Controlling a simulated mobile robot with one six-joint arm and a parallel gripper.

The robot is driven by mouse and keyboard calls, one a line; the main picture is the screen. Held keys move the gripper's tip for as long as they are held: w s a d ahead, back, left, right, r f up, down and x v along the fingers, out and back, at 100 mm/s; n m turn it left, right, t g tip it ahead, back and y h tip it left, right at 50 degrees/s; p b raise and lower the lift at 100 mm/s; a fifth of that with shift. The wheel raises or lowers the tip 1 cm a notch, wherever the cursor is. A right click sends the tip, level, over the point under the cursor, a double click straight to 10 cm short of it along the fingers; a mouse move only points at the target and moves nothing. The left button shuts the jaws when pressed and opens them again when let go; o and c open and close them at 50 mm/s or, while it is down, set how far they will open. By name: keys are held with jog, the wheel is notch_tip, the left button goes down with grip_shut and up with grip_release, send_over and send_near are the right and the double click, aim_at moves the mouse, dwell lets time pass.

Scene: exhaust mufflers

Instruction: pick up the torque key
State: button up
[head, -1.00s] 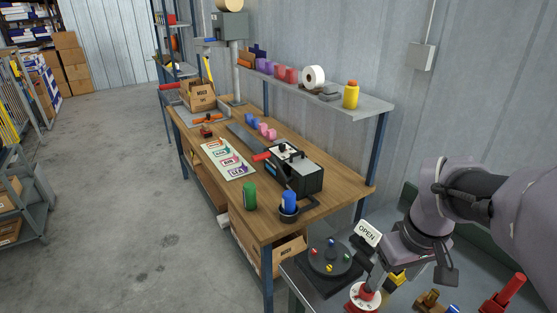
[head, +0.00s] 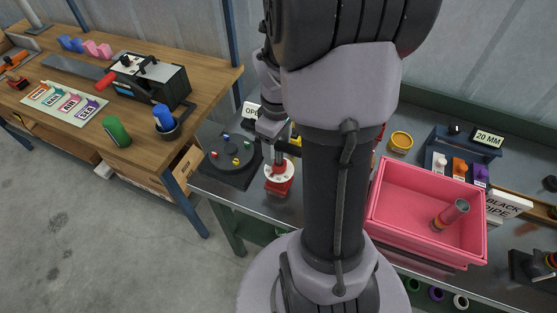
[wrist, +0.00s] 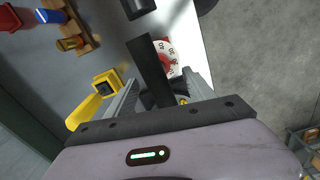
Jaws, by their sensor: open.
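My gripper (head: 277,150) points down above a red stand with a white numbered dial (head: 280,177) on the grey bench. The dial also shows in the wrist view (wrist: 172,64), just beyond the jaws. My gripper (wrist: 158,92) is open there. A dark bar (wrist: 148,62) lies between the two grey fingers, in front of the dial. It may be the torque key's handle, but I cannot tell for sure. Whether a finger touches it is unclear. No other thing is plainly a torque key; my arm hides part of the bench.
A black turntable (head: 232,158) with coloured pegs stands left of the dial. A yellow piece (wrist: 100,95) is close to one finger. A wooden workbench (head: 215,78) stands at the left.

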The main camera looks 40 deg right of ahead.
aim_at(279, 158)
notch_tip(279, 158, down, 5)
jog(key=shift+s+b, duration=0.15)
jog(key=shift+b, duration=0.85)
jog(key=shift+c, duration=0.3)
jog(key=shift+r, duration=0.1)
grip_shut()
